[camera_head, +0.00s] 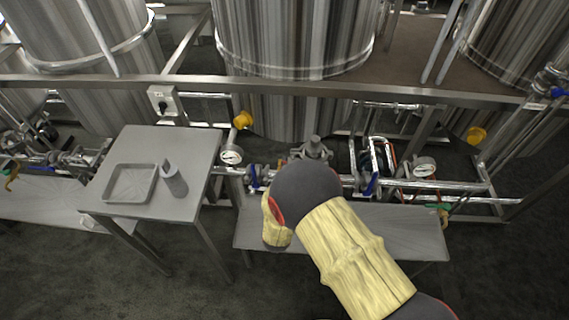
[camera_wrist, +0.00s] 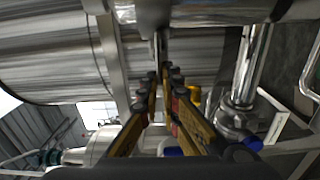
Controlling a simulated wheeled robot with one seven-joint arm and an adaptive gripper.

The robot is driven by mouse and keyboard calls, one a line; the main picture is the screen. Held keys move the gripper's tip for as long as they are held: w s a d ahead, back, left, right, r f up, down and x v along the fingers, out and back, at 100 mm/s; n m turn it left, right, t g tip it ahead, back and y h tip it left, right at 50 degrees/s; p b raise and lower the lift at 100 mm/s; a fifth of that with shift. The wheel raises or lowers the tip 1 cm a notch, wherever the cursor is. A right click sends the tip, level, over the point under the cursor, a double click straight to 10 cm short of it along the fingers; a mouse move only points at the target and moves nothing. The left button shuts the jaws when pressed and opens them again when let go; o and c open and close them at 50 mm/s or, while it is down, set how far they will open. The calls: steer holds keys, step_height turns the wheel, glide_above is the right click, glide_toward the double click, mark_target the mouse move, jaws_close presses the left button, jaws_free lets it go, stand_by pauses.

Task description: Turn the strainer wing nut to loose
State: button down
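In the wrist view my gripper (camera_wrist: 162,78) reaches forward, its two black and yellow fingers close together at the tips with a narrow gap. A thin upright metal piece (camera_wrist: 157,48) shows at the fingertips. It may be the wing of the strainer nut, but I cannot tell whether the fingers touch or grip it. In the head view a grey metal fitting with a knobbed top (camera_head: 313,148), possibly the strainer, sits in the pipe line just behind my arm. My arm hides the gripper and the wing nut there.
A grey side table (camera_head: 200,140) with a shallow tray (camera_head: 130,198) and a grey cup-like container (camera_head: 174,180) stands at left. Pressure gauges (camera_head: 232,156) (camera_head: 424,167) and blue-handled valves (camera_head: 254,177) flank the fitting. A low bench (camera_head: 410,240) lies below the pipe. Large steel tanks (camera_head: 290,40) stand behind.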

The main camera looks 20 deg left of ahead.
stand_by(0.4)
steer(key=c, duration=2.3)
jaws_free()
steer(key=v, duration=1.2)
